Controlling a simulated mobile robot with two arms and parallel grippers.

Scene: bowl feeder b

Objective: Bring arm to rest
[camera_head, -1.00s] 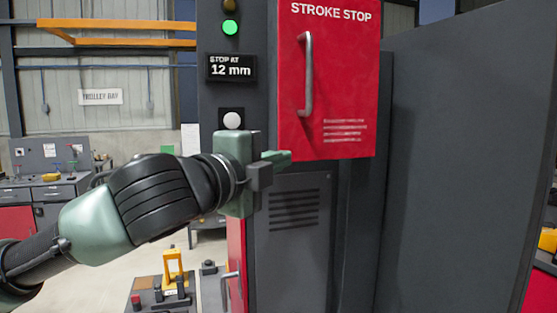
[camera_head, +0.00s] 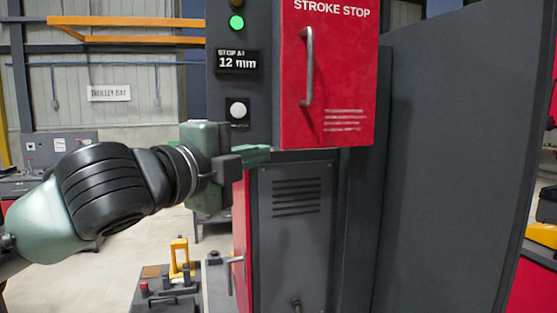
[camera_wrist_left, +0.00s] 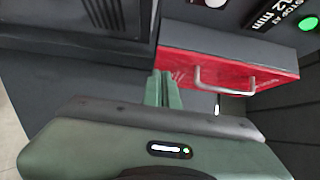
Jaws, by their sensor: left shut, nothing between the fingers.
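My left arm (camera_head: 105,190) reaches in from the left in the head view. Its gripper (camera_head: 258,154) is shut and empty, with the green fingers pointing right. The fingers appear just below the lower left corner of the red STROKE STOP door (camera_head: 335,85); I cannot tell the exact gap. In the left wrist view the shut fingers (camera_wrist_left: 163,90) point towards the machine, beside the red door (camera_wrist_left: 235,72) and its handle. My right gripper is not in view.
The dark machine cabinet (camera_head: 295,225) has a vented lower panel. Above the arm are a white button (camera_head: 238,110), a 12 mm display (camera_head: 237,61) and a lit green lamp (camera_head: 236,22). A side panel (camera_head: 450,140) stands right. A bench with a yellow fixture (camera_head: 180,255) sits below. Open floor lies left.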

